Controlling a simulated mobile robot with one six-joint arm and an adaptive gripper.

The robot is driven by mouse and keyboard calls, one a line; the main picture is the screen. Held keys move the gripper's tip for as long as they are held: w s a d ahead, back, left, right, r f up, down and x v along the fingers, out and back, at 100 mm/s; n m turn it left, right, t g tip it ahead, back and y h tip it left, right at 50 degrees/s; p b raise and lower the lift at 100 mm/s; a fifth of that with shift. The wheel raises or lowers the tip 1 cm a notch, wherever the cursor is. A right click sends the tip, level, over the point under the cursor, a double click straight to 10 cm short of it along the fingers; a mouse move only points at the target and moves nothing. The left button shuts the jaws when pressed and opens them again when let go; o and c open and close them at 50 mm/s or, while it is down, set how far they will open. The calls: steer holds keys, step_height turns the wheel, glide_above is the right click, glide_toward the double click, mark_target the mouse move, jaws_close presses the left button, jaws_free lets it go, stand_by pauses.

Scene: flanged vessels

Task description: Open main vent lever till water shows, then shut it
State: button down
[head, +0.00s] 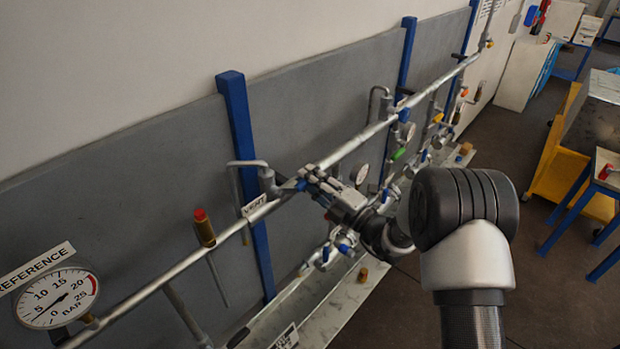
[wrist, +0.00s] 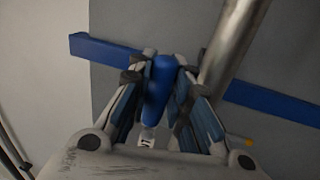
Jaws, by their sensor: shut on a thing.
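My gripper (head: 308,178) is at the main pipe, by the white tag reading VENT (head: 254,206). In the wrist view, my gripper (wrist: 160,68) is shut on a blue lever (wrist: 160,85), with a finger on each side of it. In the head view the fingers and wrist mostly hide this lever. A bent grey outlet pipe (head: 247,163) rises just left of the gripper. No water shows at its end in this view.
A pressure gauge (head: 58,298) under a REFERENCE sign is at lower left, its needle low. A red-capped brass fitting (head: 204,228) stands on the pipe. Blue posts (head: 246,160) back the pipe. A metal trough (head: 335,305) runs below. Open floor (head: 540,270) lies right.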

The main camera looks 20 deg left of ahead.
steer(key=shift+f, duration=0.3)
steer(key=c, duration=1.8)
jaws_free()
steer(key=shift+c, duration=0.2)
steer(key=o, duration=0.4)
steer(key=shift+r, duration=0.15)
steer(key=shift+d, duration=0.15)
steer(key=v, duration=1.2)
